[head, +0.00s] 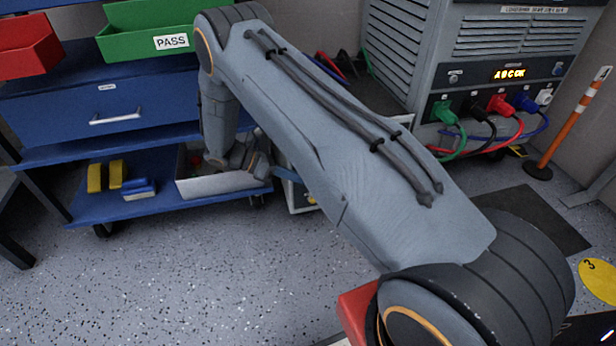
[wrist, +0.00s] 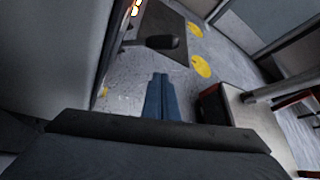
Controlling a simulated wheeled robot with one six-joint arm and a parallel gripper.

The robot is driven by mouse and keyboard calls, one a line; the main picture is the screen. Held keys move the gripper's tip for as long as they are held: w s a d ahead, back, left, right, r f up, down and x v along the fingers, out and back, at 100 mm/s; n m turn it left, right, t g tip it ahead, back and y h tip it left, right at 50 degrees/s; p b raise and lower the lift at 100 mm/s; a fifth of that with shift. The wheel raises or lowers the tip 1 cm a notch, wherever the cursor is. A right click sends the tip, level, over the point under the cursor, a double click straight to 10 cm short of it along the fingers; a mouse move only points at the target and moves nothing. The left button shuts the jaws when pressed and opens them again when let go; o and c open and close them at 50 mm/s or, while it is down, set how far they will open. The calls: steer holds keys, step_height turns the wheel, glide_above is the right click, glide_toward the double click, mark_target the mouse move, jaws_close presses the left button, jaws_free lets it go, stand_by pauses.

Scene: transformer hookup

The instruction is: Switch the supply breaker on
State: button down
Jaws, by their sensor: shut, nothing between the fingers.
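A dark grip on a short grey stem (wrist: 162,41) sticks out from the edge of a grey panel in the wrist view. It looks like a lever handle; I cannot tell for sure that it is the supply breaker's. My gripper (wrist: 162,80) is shut and empty, its two blue-grey fingers together. In the picture the fingertips are just below the dark grip, apart from it; the depth between them is unclear. No clearly marked breaker shows in the head view.
A grey supply cabinet (head: 480,62) with an amber display and coloured cables stands at back right. An orange-and-white post (head: 573,125) is beside it. A blue cart (head: 105,120) with a green PASS bin (head: 150,40) is at left. The speckled floor in front is clear.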

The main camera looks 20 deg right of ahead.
steer(key=v, duration=0.7)
steer(key=shift+w+a+f+p, duration=0.15)
steer(key=shift+w+f+p, duration=0.05)
steer(key=shift+f+p, duration=0.2)
steer(key=shift+r, duration=0.1)
